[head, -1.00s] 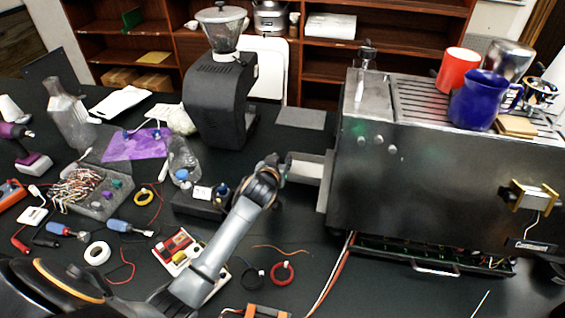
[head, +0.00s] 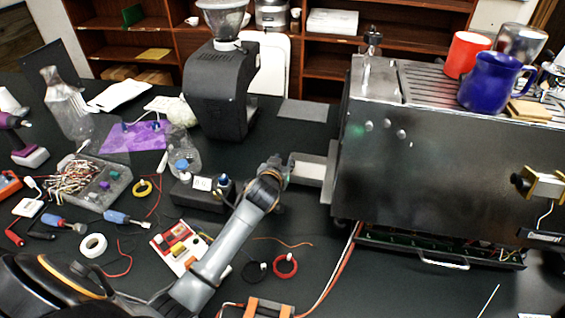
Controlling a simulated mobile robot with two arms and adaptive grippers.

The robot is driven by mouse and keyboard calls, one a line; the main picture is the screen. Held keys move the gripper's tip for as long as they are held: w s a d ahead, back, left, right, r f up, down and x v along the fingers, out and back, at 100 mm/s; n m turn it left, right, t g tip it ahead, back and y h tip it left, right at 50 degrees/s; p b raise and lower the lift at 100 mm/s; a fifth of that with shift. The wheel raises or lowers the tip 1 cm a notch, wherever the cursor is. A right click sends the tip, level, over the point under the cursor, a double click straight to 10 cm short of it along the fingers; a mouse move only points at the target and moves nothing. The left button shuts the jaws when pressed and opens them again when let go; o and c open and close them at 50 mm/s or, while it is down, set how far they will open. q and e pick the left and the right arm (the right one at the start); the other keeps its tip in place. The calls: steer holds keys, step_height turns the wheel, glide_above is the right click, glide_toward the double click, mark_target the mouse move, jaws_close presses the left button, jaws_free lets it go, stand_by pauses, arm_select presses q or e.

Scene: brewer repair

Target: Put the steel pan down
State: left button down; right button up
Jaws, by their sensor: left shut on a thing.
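The steel pan (head: 307,169) is a small grey metal box shape, seen beside the left side of the espresso machine (head: 425,175). My left gripper (head: 283,172) is shut on the near-left end of the pan. My gripper and wrist hide part of that end. The pan appears close to the machine's side; I cannot tell whether it touches the machine or the table. My right gripper is not in view.
A black grinder (head: 218,90) stands behind the gripper. A black box (head: 200,193) and clear bottle (head: 183,155) stand just left. A dark mat (head: 303,111) lies behind.

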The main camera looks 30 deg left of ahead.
arm_select(q)
steer(key=c, duration=1)
jaws_free()
steer(key=shift+s+f, duration=0.15)
steer(key=shift+f, duration=0.55)
steer(key=shift+r+p, duration=0.4)
steer(key=shift+r, duration=0.15)
steer(key=v, duration=0.4)
steer(key=b+v, duration=0.1)
steer(key=v, duration=0.7)
steer(key=shift+w+r, duration=0.2)
steer(key=shift+r, duration=0.15)
